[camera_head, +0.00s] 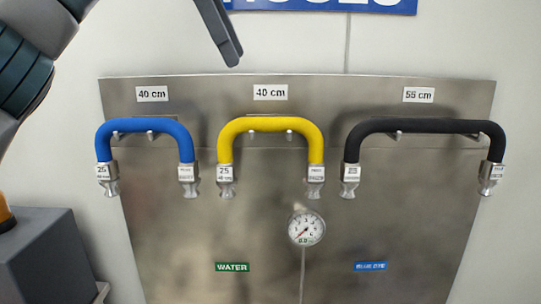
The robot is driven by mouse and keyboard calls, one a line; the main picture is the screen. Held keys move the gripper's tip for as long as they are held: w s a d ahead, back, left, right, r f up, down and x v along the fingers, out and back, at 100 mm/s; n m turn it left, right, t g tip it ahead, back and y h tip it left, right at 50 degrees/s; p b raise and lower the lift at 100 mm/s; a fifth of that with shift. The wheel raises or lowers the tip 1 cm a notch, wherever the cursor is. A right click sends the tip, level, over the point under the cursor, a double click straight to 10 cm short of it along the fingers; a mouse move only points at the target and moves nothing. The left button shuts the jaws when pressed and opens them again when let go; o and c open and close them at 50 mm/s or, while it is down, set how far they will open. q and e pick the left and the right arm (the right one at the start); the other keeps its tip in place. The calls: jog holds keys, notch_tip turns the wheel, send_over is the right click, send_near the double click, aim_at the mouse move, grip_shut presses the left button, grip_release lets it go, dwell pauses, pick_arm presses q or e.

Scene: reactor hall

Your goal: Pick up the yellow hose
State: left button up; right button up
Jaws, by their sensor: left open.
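The yellow hose (270,124) hangs on the steel panel in the middle of a row of hoses, under a "40 cm" label. It is bent in an upside-down U, with a metal coupling at each lower end. My left gripper (222,35) shows only as a dark finger at the top edge, above and a little left of the yellow hose and apart from it. It is open, and the rest of it is out of frame. My right gripper is not in view.
A blue hose (146,126) hangs to the left and a longer black hose (425,126) to the right. The steel panel (200,235) carries a gauge (306,228) below the hoses. A grey box (45,255) stands at the lower left.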

pick_arm(q)
send_near(271, 126)
jog(key=w+f, duration=0.1)
jog(key=f, duration=0.2)
jog(key=w+d+f+p, duration=0.1)
jog(key=f, duration=0.1)
jog(key=shift+w+d, duration=0.1)
jog(key=shift+w, duration=0.25)
dwell(0.4)
jog(key=shift+d+f, duration=0.2)
jog(key=p+x, duration=0.1)
jog(key=x, duration=0.1)
jog(key=p+x, duration=0.1)
jog(key=x, duration=0.1)
jog(key=shift+d+r, duration=0.1)
jog(key=shift+d, duration=0.1)
jog(key=shift+d+f+p, duration=0.15)
jog(key=shift+f+p, duration=0.15)
jog(key=shift+f, duration=0.05)
